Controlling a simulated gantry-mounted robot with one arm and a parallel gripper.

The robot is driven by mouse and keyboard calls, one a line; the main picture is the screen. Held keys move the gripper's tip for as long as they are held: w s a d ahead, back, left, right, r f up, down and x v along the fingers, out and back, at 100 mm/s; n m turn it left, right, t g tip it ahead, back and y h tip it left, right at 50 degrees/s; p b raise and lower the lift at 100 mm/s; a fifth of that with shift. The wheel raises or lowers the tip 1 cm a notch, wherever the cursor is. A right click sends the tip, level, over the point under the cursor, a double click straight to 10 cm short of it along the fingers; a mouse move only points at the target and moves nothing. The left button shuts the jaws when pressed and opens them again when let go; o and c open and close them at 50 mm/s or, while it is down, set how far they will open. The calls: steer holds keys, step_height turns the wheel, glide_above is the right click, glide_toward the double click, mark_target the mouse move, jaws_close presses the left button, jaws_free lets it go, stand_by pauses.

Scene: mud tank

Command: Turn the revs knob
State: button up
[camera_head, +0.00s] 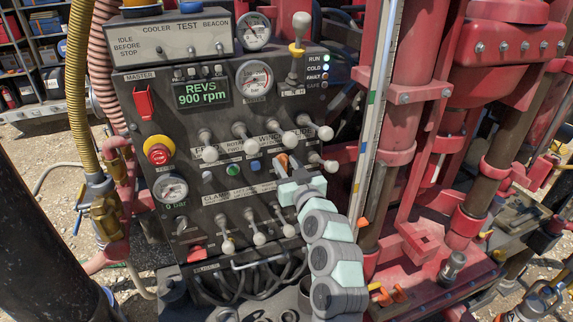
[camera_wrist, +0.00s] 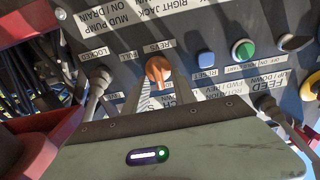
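The revs knob (camera_wrist: 158,70) is small and orange, set in the dark panel beside an upside-down REVS label in the wrist view. In the head view the orange knob (camera_head: 283,160) shows just beyond my gripper (camera_head: 289,178), at the right of the panel. In the wrist view the two grey fingers of my gripper (camera_wrist: 158,88) reach up to the knob, one on each side. I cannot tell whether they touch it or have closed on it. The panel display (camera_head: 203,94) reads REVS 900 rpm.
A blue button (camera_wrist: 206,57) and a green button (camera_wrist: 244,50) sit right of the knob in the wrist view. Levers with pale round ends (camera_head: 240,130) stand out above and below the knob's row. Red rig parts (camera_head: 420,90) rise to the right.

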jaws_close()
stand_by(0.4)
steer(key=shift+d+m, duration=0.1)
steer(key=shift+m, duration=0.2)
steer(key=shift+w+d+f+m, duration=0.1)
steer(key=shift+d+m, duration=0.05)
steer(key=shift+m, duration=1.85)
steer(key=shift+w+d+f+m, duration=0.1)
steer(key=shift+d+m, duration=0.05)
steer(key=shift+m, duration=1.85)
